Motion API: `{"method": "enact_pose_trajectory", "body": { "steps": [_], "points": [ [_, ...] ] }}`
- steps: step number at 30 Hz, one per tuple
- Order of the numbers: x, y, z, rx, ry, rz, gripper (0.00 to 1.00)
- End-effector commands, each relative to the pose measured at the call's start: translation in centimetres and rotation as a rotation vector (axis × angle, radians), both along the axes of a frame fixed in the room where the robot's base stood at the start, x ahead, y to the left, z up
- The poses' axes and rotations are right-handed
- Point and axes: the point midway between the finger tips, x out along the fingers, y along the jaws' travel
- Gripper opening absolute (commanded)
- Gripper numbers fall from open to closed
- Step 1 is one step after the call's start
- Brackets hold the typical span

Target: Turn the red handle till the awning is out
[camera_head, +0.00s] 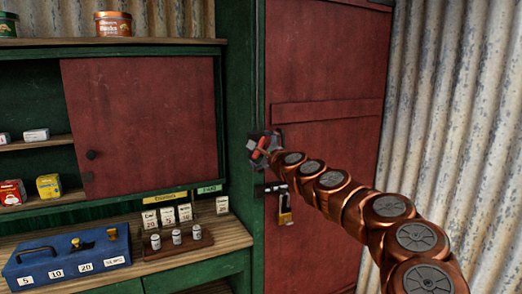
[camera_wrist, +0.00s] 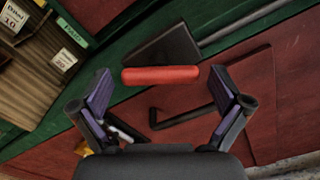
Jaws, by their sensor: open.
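The red handle (camera_wrist: 160,75) is a short red bar, lying level across the wrist view in front of a dark bracket (camera_wrist: 165,47). My gripper (camera_wrist: 161,88) is open, with one finger on each side of the picture and the handle between and just beyond the tips. No finger visibly touches the handle; the exact depth gap is hard to tell. In the head view my gripper (camera_head: 263,147) is at the green post beside the red door, and a bit of red shows there, mostly covered by the gripper. The awning is not in view.
A red door (camera_head: 325,155) with a padlock (camera_head: 285,212) is beside my arm. A dark bent rod (camera_wrist: 185,116) shows below the handle. The counter at left holds a blue box (camera_head: 70,262) and a rack of weights (camera_head: 178,245). Corrugated metal (camera_head: 440,110) is at right.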

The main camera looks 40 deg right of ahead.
Motion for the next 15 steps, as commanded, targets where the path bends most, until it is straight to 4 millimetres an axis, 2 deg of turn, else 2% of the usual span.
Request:
{"method": "enact_pose_trajectory", "body": {
  "steps": [5, 15],
  "points": [
    [-0.8, 0.2, 0.0, 0.001, 0.000, 0.001, 1.00],
    [-3.8, 1.3, 0.1, 0.000, -0.001, 0.000, 1.00]
  ]
}}
